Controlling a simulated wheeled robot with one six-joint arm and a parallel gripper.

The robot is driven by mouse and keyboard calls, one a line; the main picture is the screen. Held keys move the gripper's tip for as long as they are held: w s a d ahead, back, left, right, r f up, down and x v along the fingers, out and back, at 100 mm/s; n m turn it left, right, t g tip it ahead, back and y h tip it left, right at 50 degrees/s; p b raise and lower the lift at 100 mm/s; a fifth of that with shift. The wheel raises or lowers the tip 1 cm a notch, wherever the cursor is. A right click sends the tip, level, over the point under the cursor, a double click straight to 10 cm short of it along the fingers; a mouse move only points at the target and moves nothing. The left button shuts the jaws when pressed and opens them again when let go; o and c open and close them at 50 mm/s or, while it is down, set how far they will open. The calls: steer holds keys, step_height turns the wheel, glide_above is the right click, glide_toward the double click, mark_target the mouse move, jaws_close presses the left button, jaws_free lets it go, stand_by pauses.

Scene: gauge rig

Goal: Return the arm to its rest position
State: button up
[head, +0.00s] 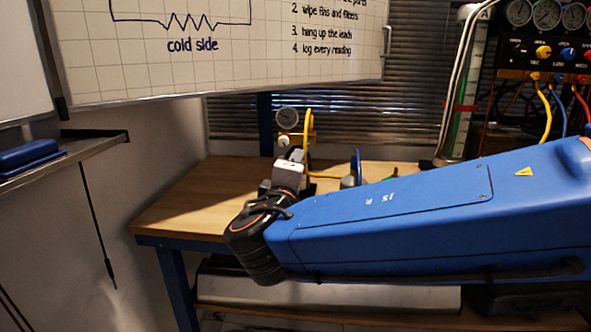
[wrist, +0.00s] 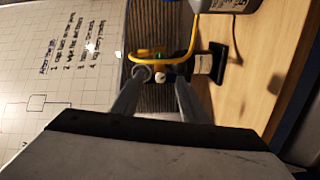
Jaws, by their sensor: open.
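My blue arm reaches in from the right of the head view, over the front of the wooden bench (head: 175,205). Its wrist and grey gripper (head: 290,165) point away toward the back of the bench. In the wrist view the two fingers of my gripper (wrist: 160,80) stand apart, and nothing is held between them. Beyond the fingertips is a gauge stand with a yellow hose (wrist: 194,40); in the head view its round gauge (head: 287,118) shows just above the gripper. I cannot tell how near the fingertips are to it.
A whiteboard (head: 340,65) hangs at upper left over the bench. A manifold panel with several gauges and hoses (head: 545,60) stands at the right. A shelf with a blue eraser (head: 25,155) juts out at far left. The bench's left part is clear.

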steer(key=s+d+f+m+g+h, duration=0.2)
steer(key=d+f+m+g, duration=0.3)
steer(key=d, duration=0.9)
steer(key=s+d+f+m+g+h, duration=0.2)
steer(key=d+f+g+h, duration=0.3)
steer(key=d, duration=0.9)
steer(key=s+d+f+m+g+y, duration=0.2)
steer(key=s+d+f+m+y, duration=0.15)
steer(key=s+d+f, duration=0.4)
steer(key=s+a+f+m+g+y, duration=0.1)
steer(key=s+f+m+y, duration=0.3)
steer(key=s, duration=0.6)
steer(key=shift+s+a+f+y, duration=0.35)
steer(key=shift+f+y, duration=0.2)
steer(key=shift+f, duration=0.1)
